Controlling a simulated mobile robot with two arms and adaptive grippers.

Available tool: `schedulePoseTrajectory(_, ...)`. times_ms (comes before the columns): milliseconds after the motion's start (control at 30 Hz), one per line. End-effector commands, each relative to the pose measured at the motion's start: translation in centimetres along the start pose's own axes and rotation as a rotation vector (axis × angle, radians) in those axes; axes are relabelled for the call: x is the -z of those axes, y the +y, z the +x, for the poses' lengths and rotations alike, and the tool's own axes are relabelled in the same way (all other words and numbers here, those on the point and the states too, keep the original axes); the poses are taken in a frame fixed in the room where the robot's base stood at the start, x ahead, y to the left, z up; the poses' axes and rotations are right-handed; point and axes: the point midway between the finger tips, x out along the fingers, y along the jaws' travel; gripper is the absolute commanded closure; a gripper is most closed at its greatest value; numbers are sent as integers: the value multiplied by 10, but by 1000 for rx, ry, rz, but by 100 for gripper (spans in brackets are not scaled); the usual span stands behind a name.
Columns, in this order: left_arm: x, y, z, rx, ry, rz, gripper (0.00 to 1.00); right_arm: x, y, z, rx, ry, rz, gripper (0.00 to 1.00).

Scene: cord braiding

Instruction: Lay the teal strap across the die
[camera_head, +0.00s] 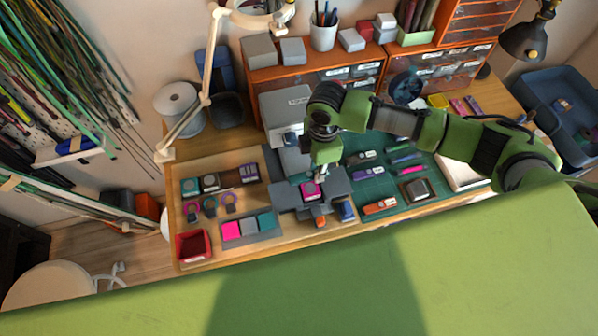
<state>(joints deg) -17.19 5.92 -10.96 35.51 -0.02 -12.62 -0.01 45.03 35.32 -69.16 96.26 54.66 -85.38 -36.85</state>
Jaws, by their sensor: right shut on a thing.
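My right gripper (319,177) points down over the grey press-like base (288,200) at the middle of the bench. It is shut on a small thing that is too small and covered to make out. A magenta piece with a dark middle (311,191) is right below the fingertips; I cannot tell whether they touch it. A teal piece (265,221) lies at the right end of a grey mat, beside a grey and a magenta piece (231,230). I cannot tell for certain which part is the die, and no teal strap shows clearly at the gripper. My left gripper is out of view.
A red bin (194,245) stands at the front left corner. Small blocks and rings lie on the left of the bench. A green cutting mat (372,188) with several tools lies to the right. A lamp arm (204,75) rises on the left; drawers stand behind.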

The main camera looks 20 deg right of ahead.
Motion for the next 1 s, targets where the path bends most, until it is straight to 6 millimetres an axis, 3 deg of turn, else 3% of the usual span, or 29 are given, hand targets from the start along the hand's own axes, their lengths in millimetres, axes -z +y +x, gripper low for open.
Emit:
schedulePoseTrajectory(333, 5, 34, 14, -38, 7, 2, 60, -5, 1, 14, -1, -2, 0, 95)
schedulePoseTrajectory(733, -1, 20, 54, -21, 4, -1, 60, -5, 0, 48, -2, -3, -1, 95)
schedulePoseTrajectory(1000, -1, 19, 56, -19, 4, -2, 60, -5, 1, 63, -1, -2, 1, 95)
